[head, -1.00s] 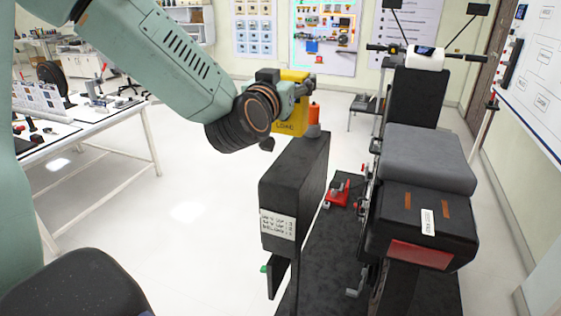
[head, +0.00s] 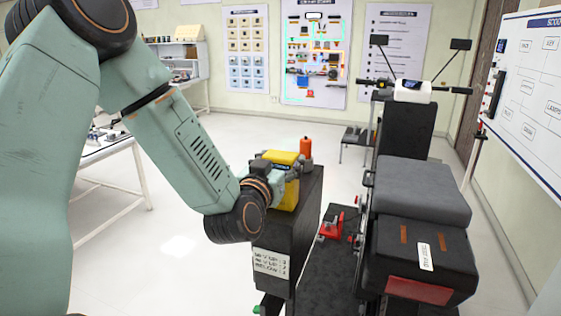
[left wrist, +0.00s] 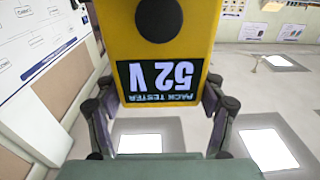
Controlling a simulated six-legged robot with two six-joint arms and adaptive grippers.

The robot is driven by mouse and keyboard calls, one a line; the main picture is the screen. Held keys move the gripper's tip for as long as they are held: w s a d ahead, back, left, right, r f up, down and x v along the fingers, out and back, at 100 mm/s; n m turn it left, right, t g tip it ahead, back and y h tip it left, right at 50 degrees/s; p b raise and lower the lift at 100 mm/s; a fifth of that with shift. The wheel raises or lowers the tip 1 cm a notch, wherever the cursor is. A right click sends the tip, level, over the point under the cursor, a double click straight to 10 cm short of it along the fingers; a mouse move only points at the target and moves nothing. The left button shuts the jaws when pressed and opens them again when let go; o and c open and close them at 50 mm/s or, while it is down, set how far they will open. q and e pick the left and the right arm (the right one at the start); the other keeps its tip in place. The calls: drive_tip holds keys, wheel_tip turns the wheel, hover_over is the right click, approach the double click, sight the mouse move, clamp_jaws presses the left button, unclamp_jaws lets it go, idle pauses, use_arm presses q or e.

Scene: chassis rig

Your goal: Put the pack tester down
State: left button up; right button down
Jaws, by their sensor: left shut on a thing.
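The pack tester (head: 287,192) is a yellow box. In the left wrist view the pack tester (left wrist: 160,45) shows a dark display reading "52 V" and "PACK TESTER", upside down. My left gripper (head: 281,170) is shut on it, with a finger on each side of the box in the wrist view (left wrist: 160,100). In the head view the tester is at the top of a tall black case (head: 273,238) with a white label. My gripper and wrist partly hide it, and I cannot tell whether its base touches the case. My right gripper is not in view.
An orange bottle-like object (head: 305,148) stands just behind the tester. To the right is a scooter with a grey seat (head: 420,187) and a black rear box (head: 418,250). A red tool (head: 332,227) lies on the dark deck between. A white table (head: 115,160) is at the left.

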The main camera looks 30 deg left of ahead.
use_arm(q)
drive_tip(key=shift+w+d+f, duration=0.1)
drive_tip(key=shift+d, duration=0.05)
drive_tip(key=o, duration=1.2)
drive_tip(key=shift+d, duration=0.1)
drive_tip(key=shift+o, duration=1.3)
drive_tip(key=shift+s, duration=0.3)
drive_tip(key=shift+o, duration=0.3)
drive_tip(key=shift+w+a, duration=0.1)
drive_tip(key=shift+a, duration=0.1)
drive_tip(key=shift+w, duration=0.15)
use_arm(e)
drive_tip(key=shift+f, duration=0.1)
use_arm(q)
drive_tip(key=shift+d, duration=0.1)
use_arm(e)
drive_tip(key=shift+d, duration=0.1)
use_arm(q)
drive_tip(key=shift+r, duration=0.25)
drive_tip(key=shift+s, duration=0.25)
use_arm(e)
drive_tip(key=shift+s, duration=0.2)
use_arm(q)
drive_tip(key=shift+s+f, duration=0.1)
drive_tip(key=shift+s, duration=0.05)
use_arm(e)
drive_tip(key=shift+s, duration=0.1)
